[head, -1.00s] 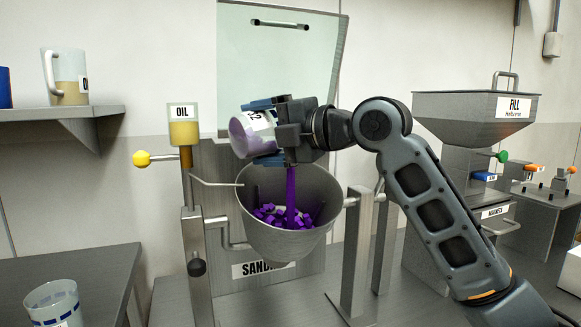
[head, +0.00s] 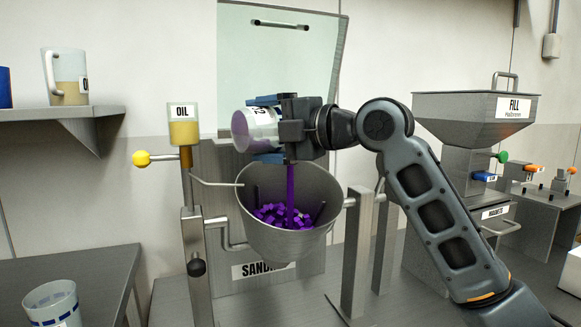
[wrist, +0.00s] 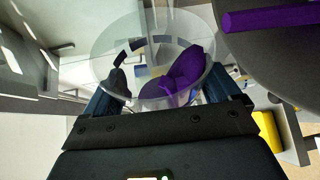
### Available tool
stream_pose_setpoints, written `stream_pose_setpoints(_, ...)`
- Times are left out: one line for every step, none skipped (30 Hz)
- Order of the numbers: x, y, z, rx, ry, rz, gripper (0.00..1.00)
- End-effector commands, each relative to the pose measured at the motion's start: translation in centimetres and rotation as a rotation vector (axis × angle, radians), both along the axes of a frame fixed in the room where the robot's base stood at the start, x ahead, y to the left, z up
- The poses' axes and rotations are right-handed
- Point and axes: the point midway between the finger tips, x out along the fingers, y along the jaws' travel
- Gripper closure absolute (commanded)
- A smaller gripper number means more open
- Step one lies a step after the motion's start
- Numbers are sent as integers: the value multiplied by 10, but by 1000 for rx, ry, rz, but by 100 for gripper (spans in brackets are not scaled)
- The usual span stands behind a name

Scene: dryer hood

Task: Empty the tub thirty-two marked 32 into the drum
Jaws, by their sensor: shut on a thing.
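My gripper (head: 278,127) is shut on a clear tub (head: 262,125) whose white label is partly hidden by the fingers. The tub lies about level on its side above the drum, mouth to the left. In the wrist view the tub (wrist: 110,52) shows purple pieces (wrist: 185,78) still inside. The grey metal drum (head: 285,242) is open upward below, with several purple pieces (head: 275,214) in its bottom. A purple upright bar (head: 291,190) runs from just below my gripper into the drum; I cannot tell whether it is a rod or a stream.
An oil dispenser (head: 184,132) with a thin spout stands left of the drum. A raised clear hood (head: 275,60) is behind. A FILL hopper (head: 470,115) stands right. Another tub (head: 52,305) is at the lower left, and a jug (head: 68,78) is on the shelf.

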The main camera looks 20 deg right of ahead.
Motion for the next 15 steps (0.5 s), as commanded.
stream_pose_setpoints(0, 0, 0, 6, 1, 0, 51)
stream_pose_setpoints(0, 0, 0, 9, 2, 0, 51)
stream_pose_setpoints(0, -1, 1, 14, 3, 0, 51)
stream_pose_setpoints(0, -1, 1, 17, 4, 0, 51)
stream_pose_setpoints(0, -1, 1, 21, 4, 0, 51)
stream_pose_setpoints(0, -1, 1, 26, 6, 0, 51)
stream_pose_setpoints(0, -1, 1, 29, 7, 0, 51)
stream_pose_setpoints(0, -1, 2, 32, 8, 0, 51)
stream_pose_setpoints(0, -2, 2, 36, 9, 0, 51)
stream_pose_setpoints(0, -2, 2, 39, 10, 1, 51)
stream_pose_setpoints(1, -2, 2, 43, 10, 0, 51)
stream_pose_setpoints(1, -2, 2, 47, 12, 0, 51)
stream_pose_setpoints(1, -2, 2, 50, 12, 0, 51)
stream_pose_setpoints(1, -2, 2, 53, 13, 1, 51)
stream_pose_setpoints(1, -2, 3, 58, 14, 1, 52)
